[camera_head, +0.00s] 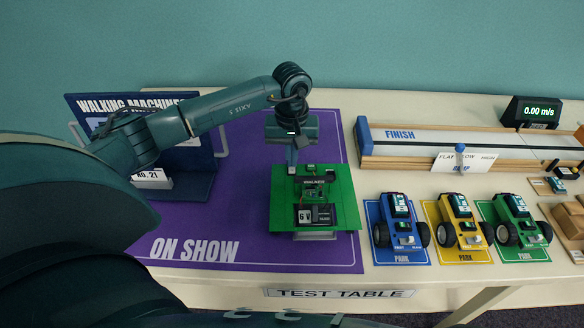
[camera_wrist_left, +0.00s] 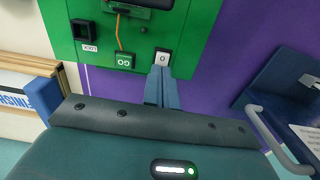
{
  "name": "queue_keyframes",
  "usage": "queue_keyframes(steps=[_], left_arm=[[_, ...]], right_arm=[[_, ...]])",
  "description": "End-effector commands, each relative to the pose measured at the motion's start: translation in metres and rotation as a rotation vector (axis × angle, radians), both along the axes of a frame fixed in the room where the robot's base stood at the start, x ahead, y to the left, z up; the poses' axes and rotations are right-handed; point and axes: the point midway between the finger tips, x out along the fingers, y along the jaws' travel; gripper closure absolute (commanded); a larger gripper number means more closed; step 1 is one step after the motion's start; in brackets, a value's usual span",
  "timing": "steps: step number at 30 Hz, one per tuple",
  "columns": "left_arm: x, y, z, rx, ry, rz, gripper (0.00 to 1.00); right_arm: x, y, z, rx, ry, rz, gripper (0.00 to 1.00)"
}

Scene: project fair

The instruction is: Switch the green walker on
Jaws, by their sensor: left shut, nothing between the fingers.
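The green walker (camera_head: 345,212) stands on the purple mat, with a display and a 6 V battery block on its top. In the left wrist view its green top (camera_wrist_left: 198,30) carries a small white-and-dark switch marked 0 (camera_wrist_left: 162,57). Beside it are a green GO button (camera_wrist_left: 124,61) and a black socket-like part by a LOCK label (camera_wrist_left: 82,24). My left gripper (camera_head: 292,166) is shut and empty, pointing down at the walker's far left corner. In the left wrist view its fingertips (camera_wrist_left: 161,73) are right at the switch's edge; I cannot tell whether they touch. My right gripper is not in view.
The purple ON SHOW mat (camera_head: 195,225) has free room left of the walker. A Walking Machines sign stand (camera_head: 190,182) is behind left. Blue (camera_head: 384,238), yellow (camera_head: 443,238) and green (camera_head: 500,238) parked cars stand right. A FINISH track (camera_head: 400,150) lies behind them.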

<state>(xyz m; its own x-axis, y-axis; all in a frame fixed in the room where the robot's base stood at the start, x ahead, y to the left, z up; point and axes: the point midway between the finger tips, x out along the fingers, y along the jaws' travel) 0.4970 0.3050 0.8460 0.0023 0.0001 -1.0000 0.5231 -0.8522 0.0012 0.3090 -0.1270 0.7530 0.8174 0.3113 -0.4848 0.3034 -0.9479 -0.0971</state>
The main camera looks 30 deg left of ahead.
Motion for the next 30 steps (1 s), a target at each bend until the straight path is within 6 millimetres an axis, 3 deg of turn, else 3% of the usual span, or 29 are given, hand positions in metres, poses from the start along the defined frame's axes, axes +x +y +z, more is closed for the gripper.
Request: queue_keyframes(steps=[11, 30], left_arm=[[-0.002, -0.001, 0.001, 0.0, 0.006, -0.002, 1.0], [-0.001, 0.0, 0.055, 0.0, 0.002, 0.0, 1.0]], right_arm=[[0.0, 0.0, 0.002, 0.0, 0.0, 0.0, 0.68], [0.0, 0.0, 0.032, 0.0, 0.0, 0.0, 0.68]])
